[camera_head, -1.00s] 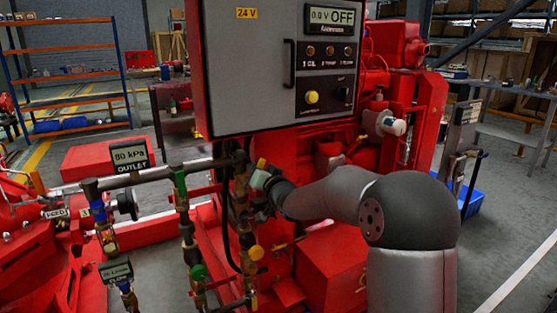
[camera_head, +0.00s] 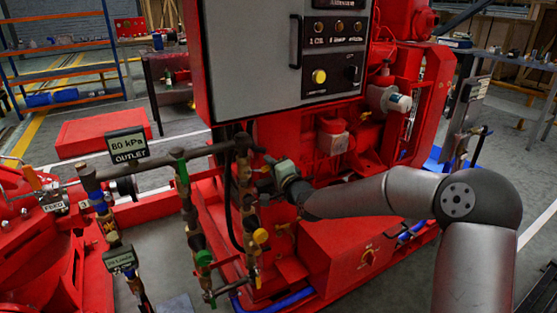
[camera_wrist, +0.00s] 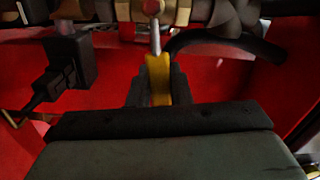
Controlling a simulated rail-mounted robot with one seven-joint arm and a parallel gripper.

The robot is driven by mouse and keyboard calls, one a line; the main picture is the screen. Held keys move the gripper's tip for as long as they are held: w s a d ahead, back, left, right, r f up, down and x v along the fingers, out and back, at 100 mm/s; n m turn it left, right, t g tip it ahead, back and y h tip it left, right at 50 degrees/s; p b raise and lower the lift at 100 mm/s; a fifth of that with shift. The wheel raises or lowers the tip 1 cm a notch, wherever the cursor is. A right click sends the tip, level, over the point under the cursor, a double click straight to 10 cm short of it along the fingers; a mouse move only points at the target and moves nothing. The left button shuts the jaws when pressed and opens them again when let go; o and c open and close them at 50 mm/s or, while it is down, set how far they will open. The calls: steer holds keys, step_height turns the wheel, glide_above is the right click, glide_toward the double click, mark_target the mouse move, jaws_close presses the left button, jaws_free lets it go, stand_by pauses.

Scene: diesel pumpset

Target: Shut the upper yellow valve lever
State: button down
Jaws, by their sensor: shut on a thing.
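In the wrist view the yellow valve lever (camera_wrist: 158,72) stands between the two dark fingers of my gripper (camera_wrist: 159,88), which are shut on it. Its metal stem runs up to a red nut (camera_wrist: 152,6) on a brass pipe (camera_wrist: 205,10). The lever lies roughly across the pipe there. In the head view my gripper (camera_head: 272,170) is beside the upper part of the right-hand vertical pipe (camera_head: 244,184). Only a small bit of the lever (camera_head: 265,169) shows there; my gripper hides the rest.
A green-handled pipe (camera_head: 184,200) stands to the left. The grey control box (camera_head: 270,70) hangs above. In the wrist view a black hose (camera_wrist: 225,40) curves right of the lever and a dark block (camera_wrist: 72,62) lies left.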

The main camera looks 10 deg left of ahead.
steer(key=shift+f+m, duration=0.45)
steer(key=shift+m, duration=0.15)
steer(key=c, duration=1.3)
jaws_free()
steer(key=shift+s+d, duration=0.1)
steer(key=shift+d, duration=0.05)
steer(key=shift+p+v, duration=1.4)
steer(key=shift+v, duration=7.2)
steer(key=shift+f, duration=0.15)
